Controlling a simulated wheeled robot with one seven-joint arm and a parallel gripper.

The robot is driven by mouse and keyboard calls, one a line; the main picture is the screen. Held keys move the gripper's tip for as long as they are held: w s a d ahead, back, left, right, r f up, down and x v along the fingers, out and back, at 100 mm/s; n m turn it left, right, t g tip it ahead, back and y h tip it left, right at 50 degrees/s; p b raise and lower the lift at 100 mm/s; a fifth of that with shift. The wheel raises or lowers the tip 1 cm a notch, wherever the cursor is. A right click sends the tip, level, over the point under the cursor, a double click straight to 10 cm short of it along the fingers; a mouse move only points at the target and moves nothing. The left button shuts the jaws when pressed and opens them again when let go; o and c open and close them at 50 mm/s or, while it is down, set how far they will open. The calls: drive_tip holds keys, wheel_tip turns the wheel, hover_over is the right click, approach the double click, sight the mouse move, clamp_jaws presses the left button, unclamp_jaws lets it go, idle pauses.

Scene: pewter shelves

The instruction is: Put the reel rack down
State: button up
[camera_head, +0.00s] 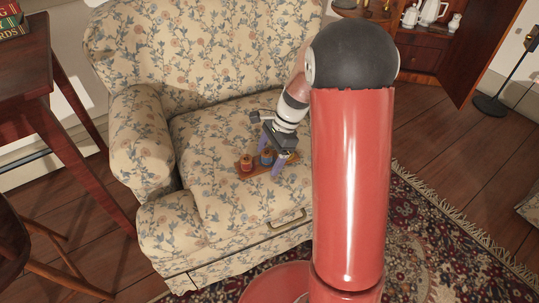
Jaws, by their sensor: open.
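The reel rack (242,174) is a small brown wooden base with a few upright reels, one reddish-orange and one blue. It rests on the seat cushion of the flowered sofa (200,190), toward the cushion's right part. My gripper (269,169) points down over the rack with its two purple-grey fingers apart, one near the rack's middle and one at its right part. I cannot tell whether the fingers touch the rack. My arm hides the sofa's right side.
A dark wooden table (65,85) with books (12,22) stands at the left. A wooden cabinet (425,55) with white pitchers is at the back right. A patterned rug (430,245) covers the floor at the right. The seat left of the rack is clear.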

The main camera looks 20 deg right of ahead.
drive_tip(key=p+v, duration=0.1)
drive_tip(key=v, duration=1)
drive_tip(key=shift+d+r, duration=0.15)
drive_tip(key=shift+r, duration=0.05)
drive_tip(key=shift+s+r, duration=0.1)
drive_tip(key=shift+r, duration=0.3)
drive_tip(key=s+a+r+n+t+h, duration=0.2)
drive_tip(key=s+r+n+t, duration=0.1)
drive_tip(key=s+n, duration=0.5)
drive_tip(key=s+a+r+n+t+h, duration=0.2)
drive_tip(key=s+r+n, duration=0.3)
drive_tip(key=s, duration=0.9)
drive_tip(key=a+n+t, duration=0.1)
drive_tip(key=n, duration=0.2)
drive_tip(key=shift+s+r, duration=0.25)
drive_tip(key=shift+s, duration=0.05)
drive_tip(key=shift+a, duration=0.1)
